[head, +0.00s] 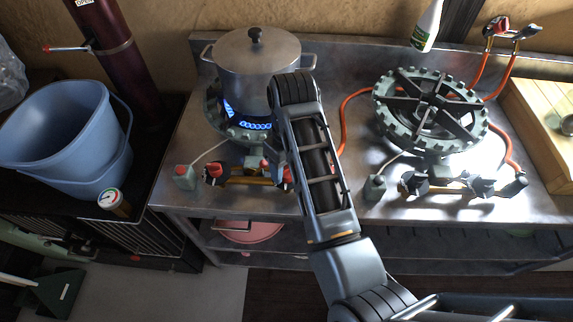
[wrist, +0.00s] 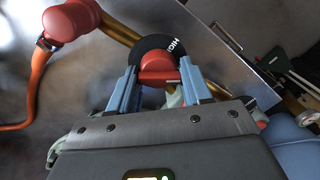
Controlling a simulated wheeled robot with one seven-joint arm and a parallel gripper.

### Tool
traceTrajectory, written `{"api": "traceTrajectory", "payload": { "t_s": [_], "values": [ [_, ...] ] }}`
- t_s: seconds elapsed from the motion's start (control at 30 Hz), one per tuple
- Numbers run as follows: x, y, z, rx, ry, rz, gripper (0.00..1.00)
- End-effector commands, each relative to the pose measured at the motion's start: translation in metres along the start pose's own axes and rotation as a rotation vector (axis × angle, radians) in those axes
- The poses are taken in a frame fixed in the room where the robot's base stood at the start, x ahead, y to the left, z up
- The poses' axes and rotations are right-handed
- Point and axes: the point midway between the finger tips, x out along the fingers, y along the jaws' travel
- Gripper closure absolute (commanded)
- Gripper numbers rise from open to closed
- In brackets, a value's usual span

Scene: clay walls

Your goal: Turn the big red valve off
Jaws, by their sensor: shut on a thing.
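In the wrist view, my gripper (wrist: 162,88) is shut on a red valve knob (wrist: 158,62), with one blue-grey finger on each side of it. A black dial with white lettering (wrist: 174,46) sits behind the knob, on a brass pipe (wrist: 115,30). In the head view, my arm hides the gripper and part of the left burner's brass pipe (head: 242,182). Red knobs show on that pipe to the left (head: 213,170) and beside my arm (head: 286,174). The left burner (head: 245,125) has blue flames.
A steel pot (head: 252,65) stands on the lit burner. An unlit burner (head: 428,108) with orange hoses is to the right. A blue bucket (head: 60,130) and a gauge (head: 109,199) are at left. A white bottle (head: 428,25) and a wooden tray (head: 540,130) are also there.

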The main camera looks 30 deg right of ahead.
Motion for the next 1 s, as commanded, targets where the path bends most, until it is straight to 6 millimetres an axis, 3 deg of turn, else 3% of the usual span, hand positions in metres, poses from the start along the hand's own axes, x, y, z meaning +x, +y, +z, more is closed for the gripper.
{"api": "traceTrajectory", "payload": {
  "t_s": [0.13,0.47,1.0],
  "values": [
    [-0.0003,0.002,0.0003,0.004,0.001,0.003,0.82],
    [-0.0024,0.004,0.0012,0.065,0.005,0.006,0.82],
    [-0.0005,0.0051,0.0019,0.437,0.033,0.006,0.82]
  ]
}}
